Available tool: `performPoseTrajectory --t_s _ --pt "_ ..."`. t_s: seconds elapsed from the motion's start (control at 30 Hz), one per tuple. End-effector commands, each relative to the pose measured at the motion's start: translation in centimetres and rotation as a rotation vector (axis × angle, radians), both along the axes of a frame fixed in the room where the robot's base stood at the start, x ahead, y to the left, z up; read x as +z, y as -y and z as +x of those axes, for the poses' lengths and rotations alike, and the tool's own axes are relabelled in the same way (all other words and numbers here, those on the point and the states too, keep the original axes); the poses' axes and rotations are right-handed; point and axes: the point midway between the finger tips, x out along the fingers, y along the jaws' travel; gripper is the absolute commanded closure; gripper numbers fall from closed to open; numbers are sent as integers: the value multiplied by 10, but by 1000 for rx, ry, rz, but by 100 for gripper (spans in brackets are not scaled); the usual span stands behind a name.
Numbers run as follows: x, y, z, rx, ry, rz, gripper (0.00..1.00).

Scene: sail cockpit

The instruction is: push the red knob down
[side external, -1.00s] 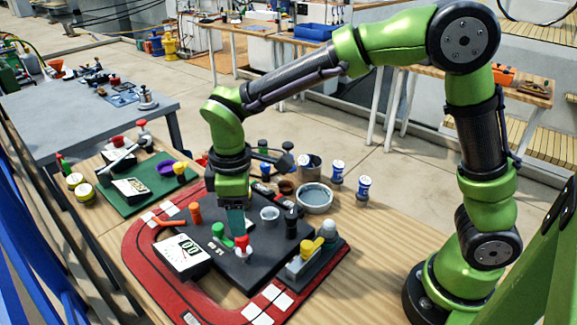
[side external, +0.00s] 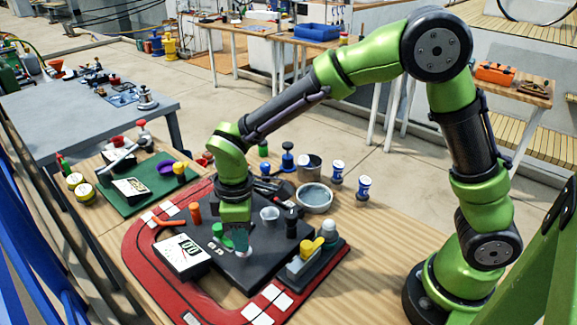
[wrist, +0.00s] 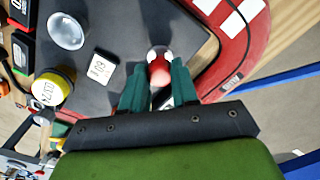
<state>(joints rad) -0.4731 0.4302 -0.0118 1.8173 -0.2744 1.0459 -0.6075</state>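The red knob (wrist: 160,73) shows in the wrist view between my teal fingertips, with a whitish part just beyond it. In the side view my fingers hide the red part, and only a pale piece (side external: 242,249) shows below them on the dark board (side external: 240,272). My gripper (wrist: 159,72) is low over the board, with one finger on each side of the knob. The fingers look apart; whether either touches the knob I cannot tell. In the side view my gripper (side external: 239,238) points down beside the green knob (side external: 218,230).
A yellow-handled block (side external: 312,250) stands right. The red-bordered mat (side external: 150,275) is mostly clear at left.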

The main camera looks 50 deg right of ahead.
Motion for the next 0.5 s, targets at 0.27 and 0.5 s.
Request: performPoseTrajectory --t_s 0.27,0.5 --pt "0 0 0 0 1 1 100" --pt "-20 0 0 -1 -2 -1 100"
